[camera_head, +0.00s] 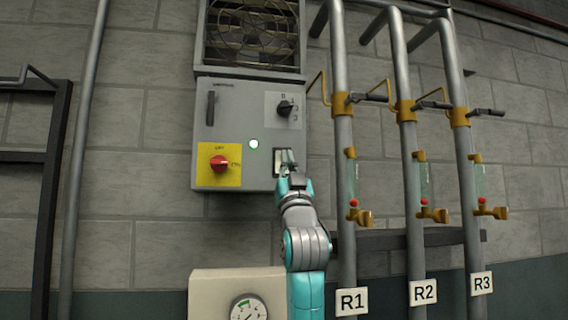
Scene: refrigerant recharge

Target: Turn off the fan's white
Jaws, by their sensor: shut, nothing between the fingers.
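The fan (252,30) sits behind a grille at the top of the wall unit. Below it is a grey control box (232,122). On the box are a black rotary knob (285,108), a red knob (219,163) on a yellow plate, and a round light (253,144) that glows whitish green. A pale switch plate (278,158) is at the lower right of the box, partly hidden by my gripper. My gripper (288,158) is shut and empty, with its fingertips in front of or at this switch. I cannot tell whether they touch it.
Pipes marked R1 (352,301), R2 (423,292) and R3 (481,283) stand to the right, with yellow valves and handles sticking out. A beige unit with a gauge (248,308) is below. A black frame (50,180) stands at the left.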

